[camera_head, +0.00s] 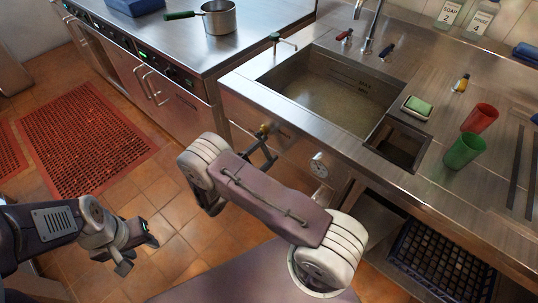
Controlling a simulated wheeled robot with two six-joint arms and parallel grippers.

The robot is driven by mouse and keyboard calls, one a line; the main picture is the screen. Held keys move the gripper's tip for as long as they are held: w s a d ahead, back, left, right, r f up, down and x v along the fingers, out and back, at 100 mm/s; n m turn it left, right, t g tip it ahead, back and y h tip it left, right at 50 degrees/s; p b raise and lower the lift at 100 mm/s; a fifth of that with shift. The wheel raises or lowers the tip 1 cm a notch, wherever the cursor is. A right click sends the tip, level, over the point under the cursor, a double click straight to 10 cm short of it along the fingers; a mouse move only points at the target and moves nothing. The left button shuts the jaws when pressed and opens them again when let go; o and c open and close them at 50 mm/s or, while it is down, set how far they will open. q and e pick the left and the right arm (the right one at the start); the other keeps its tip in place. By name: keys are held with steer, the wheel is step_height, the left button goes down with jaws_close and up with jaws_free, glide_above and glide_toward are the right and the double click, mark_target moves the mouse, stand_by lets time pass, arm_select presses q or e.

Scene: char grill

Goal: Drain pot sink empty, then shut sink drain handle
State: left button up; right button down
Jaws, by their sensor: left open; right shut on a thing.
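The pot sink (283,76) is a steel basin in the counter. Murky, brownish liquid stands in it, and level marks show on its back wall. A small brass-coloured fitting, seemingly the drain handle (265,129), sticks out of the counter front below the sink. My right gripper (264,142) is at this fitting and shut on it. My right arm hides part of the gripper and the panel around it, so the handle's exact angle cannot be told. My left gripper (136,256) is open and empty, low over the tiled floor at the lower left.
A round dial (320,165) is on the counter front, right of my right gripper. A green cup (464,151), a red cup (480,118) and a green sponge (419,107) stand by the small side basin (398,146). A saucepan (219,17) is on the left counter.

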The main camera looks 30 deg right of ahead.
steer(key=w+m+b, duration=0.1)
steer(key=f+m+b, duration=0.1)
steer(key=m, duration=0.1)
steer(key=shift+w+a+f+m, duration=0.2)
steer(key=shift+w+a+m, duration=0.1)
steer(key=shift+w+a, duration=0.05)
steer(key=shift+w+a+m+b, duration=0.2)
steer(key=shift+w+m+b, duration=0.2)
steer(key=shift+m+b, duration=0.3)
steer(key=shift+w+a+m+b, duration=0.15)
steer(key=shift+w+m+b, duration=0.25)
steer(key=shift+m+b, duration=0.3)
steer(key=shift+m, duration=0.3)
steer(key=c, duration=0.6)
jaws_free()
steer(key=shift+r, duration=0.1)
steer(key=v, duration=0.9)
steer(key=shift+a, duration=0.1)
